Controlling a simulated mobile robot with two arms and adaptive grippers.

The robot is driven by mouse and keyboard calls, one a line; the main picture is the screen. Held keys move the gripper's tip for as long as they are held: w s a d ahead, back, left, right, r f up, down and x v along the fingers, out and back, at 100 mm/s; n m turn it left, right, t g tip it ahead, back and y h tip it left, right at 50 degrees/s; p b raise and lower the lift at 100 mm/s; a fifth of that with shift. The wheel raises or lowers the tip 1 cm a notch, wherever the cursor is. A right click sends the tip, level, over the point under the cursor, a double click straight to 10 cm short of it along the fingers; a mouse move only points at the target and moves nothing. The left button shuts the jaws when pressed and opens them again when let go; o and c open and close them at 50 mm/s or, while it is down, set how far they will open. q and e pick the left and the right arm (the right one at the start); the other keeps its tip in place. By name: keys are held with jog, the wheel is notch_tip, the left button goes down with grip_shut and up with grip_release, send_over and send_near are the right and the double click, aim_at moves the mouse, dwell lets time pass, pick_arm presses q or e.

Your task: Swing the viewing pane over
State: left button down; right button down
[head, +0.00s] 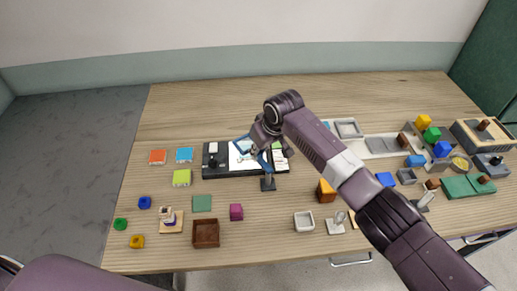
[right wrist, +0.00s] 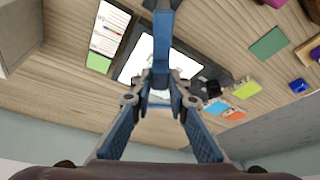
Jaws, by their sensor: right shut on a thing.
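The right gripper (head: 262,146) is over the right part of a black tray (head: 219,169) near the middle of the table. In the right wrist view its blue-padded fingers (right wrist: 161,98) are closed together on a narrow blue piece (right wrist: 162,48), which I take to be the edge of the viewing pane. My left gripper is out of view.
Coloured tiles, including an orange one (head: 157,156), lie left of the tray. Blocks and trays, including a green tray (head: 466,188), crowd the right side. The back left tabletop is clear.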

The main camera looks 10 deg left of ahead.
jog(key=shift+r, duration=0.1)
jog(key=c, duration=2)
grip_release()
jog(key=shift+c, duration=0.2)
jog(key=shift+o, duration=1)
jog(key=v, duration=1.2)
